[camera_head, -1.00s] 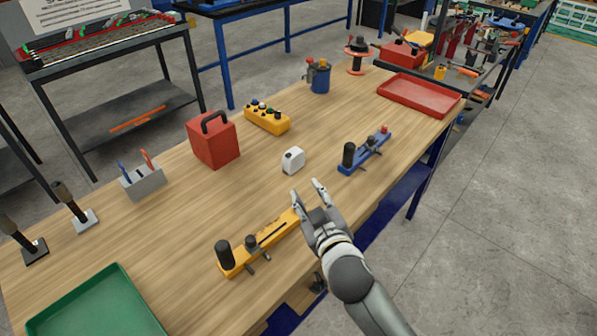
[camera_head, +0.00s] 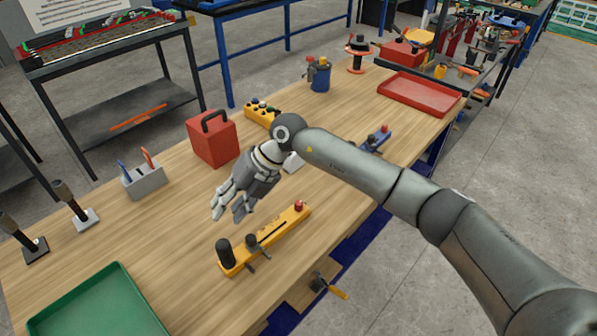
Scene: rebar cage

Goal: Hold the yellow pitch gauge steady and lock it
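The yellow pitch gauge (camera_head: 272,234) lies at a slant on the wooden table near its front edge. It has a tall black post at its left end, a shorter dark knob beside it and a red knob at its right end. My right gripper (camera_head: 229,214) is above the table, behind and left of the gauge's middle in the picture. Its fingers are apart, point down and left, and hold nothing. It appears clear of the gauge. My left gripper is not in view.
My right arm partly covers a blue gauge (camera_head: 378,138), a white tape measure (camera_head: 293,164) and a yellow button box (camera_head: 258,110). A red toolbox (camera_head: 212,141) stands behind my gripper. A green tray (camera_head: 97,306) is at front left, a red tray (camera_head: 420,94) at far right.

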